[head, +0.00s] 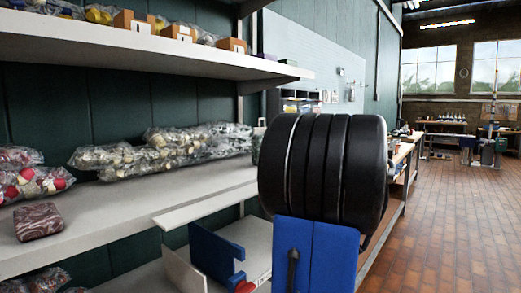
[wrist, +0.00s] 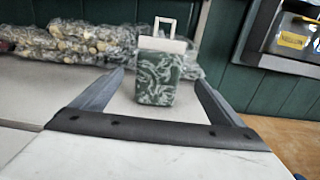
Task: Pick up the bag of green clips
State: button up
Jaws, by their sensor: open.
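In the wrist view, a green and white marbled pack (wrist: 157,78), which looks like the bag of green clips, stands upright on the pale shelf. It has a whitish top and a white loop handle above. My gripper (wrist: 160,88) is open, with one grey finger on each side of the pack in the picture. Gaps show between the pack and both fingers. I cannot tell whether the fingertips reach past its front face. In the head view, only a dark green edge (head: 256,149) shows beside my arm, which hides my gripper.
Clear bags of beige pieces (head: 160,153) lie along the shelf (head: 130,205), behind and left of the pack in the wrist view. A maroon marbled pack (head: 38,220) and bags with red pieces (head: 35,182) are farther left. An upper shelf (head: 150,55) overhangs.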

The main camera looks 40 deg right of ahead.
aim_at(254, 140)
jog(key=w, duration=0.7)
jog(key=shift+w+a, duration=0.25)
jog(key=shift+w, duration=0.05)
jog(key=shift+w+a+r, duration=0.1)
jog(key=shift+w+a, duration=0.1)
jog(key=shift+w, duration=1.15)
jog(key=shift+w+a+r, duration=0.1)
jog(key=shift+w+a, duration=0.05)
jog(key=shift+w, duration=1.15)
jog(key=shift+c, duration=0.7)
jog(key=c, duration=1)
